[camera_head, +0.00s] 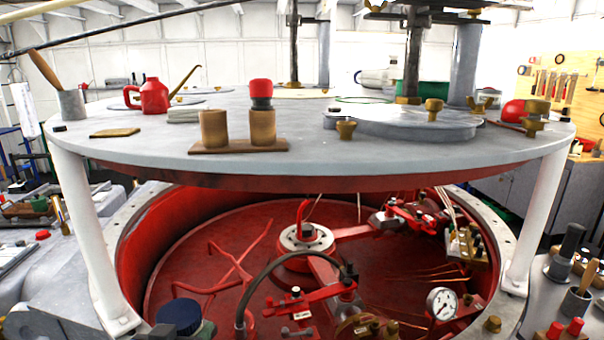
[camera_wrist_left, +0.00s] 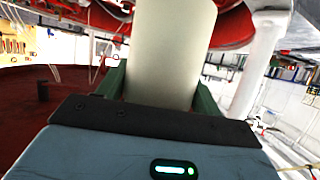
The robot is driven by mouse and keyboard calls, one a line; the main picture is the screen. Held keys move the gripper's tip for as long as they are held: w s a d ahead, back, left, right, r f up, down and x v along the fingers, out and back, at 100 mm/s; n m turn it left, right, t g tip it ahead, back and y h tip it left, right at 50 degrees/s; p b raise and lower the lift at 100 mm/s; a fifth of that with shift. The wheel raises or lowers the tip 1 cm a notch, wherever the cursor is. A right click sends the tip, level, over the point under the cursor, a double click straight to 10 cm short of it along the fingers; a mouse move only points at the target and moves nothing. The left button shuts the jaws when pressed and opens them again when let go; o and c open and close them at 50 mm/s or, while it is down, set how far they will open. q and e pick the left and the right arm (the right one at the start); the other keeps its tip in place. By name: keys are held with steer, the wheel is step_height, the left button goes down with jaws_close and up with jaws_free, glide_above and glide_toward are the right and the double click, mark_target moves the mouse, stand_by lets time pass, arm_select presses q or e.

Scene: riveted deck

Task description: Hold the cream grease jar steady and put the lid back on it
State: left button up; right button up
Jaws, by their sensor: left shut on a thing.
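The cream grease jar (camera_wrist_left: 168,50) stands up between the green fingers of my left gripper (camera_wrist_left: 158,88) in the left wrist view. In the head view my left gripper (camera_head: 182,331) is at the bottom edge, left of centre, mostly cut off. A dark blue round thing (camera_head: 180,312) shows there at the gripper; it looks like a lid, but I cannot tell whether it sits on the jar. My right gripper is in neither view.
A round grey table (camera_head: 330,160) on white legs stands over a red pit (camera_head: 250,240) with pipes and a gauge (camera_head: 441,304). On it are a red oil can (camera_head: 153,96), two brass cylinders on a plate (camera_head: 237,148) and brass knobs. Tools crowd the bottom right.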

arm_select(q)
steer(key=shift+r, duration=0.1)
steer(key=s+d+f+m+g+h, duration=0.1)
steer(key=d+m+h, duration=0.3)
steer(key=d, duration=0.4)
steer(key=s+d+f+m+g+h, duration=0.1)
steer(key=d+m+h, duration=0.3)
steer(key=d, duration=0.4)
steer(key=shift+g+h, duration=0.4)
steer(key=shift+g, duration=0.2)
steer(key=shift+a, duration=0.1)
